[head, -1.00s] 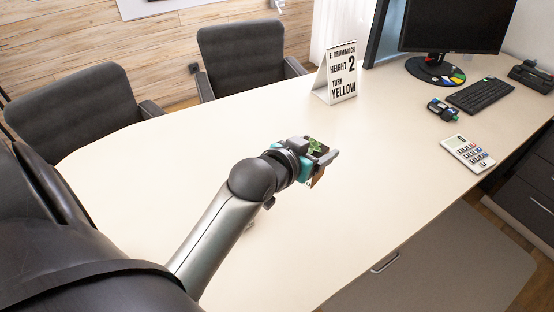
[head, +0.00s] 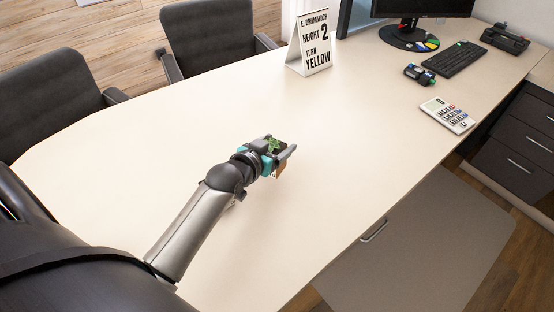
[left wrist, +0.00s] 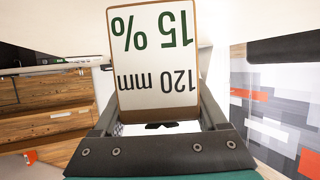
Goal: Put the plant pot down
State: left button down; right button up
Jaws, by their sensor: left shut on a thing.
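My left gripper (head: 284,156) is shut on the plant pot (head: 280,171), over the pale desk (head: 345,130). In the left wrist view a white face with a brown edge (left wrist: 153,65) stands between the fingers, printed "15 %" and "120 mm" upside down. I cannot tell whether the pot touches the desk. My right gripper is not in view.
A sign reading "HEIGHT 2, TURN YELLOW" (head: 314,47) stands at the back. A calculator (head: 447,115), a small dark object (head: 419,75), a keyboard (head: 454,59) and a monitor (head: 420,8) are to the right. The desk around the gripper is clear.

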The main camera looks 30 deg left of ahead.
pick_arm(q)
notch_tip(320, 180, down, 4)
jog(key=shift+f+b, duration=0.1)
jog(key=shift+b, duration=0.8)
grip_release()
jog(key=shift+f, duration=0.15)
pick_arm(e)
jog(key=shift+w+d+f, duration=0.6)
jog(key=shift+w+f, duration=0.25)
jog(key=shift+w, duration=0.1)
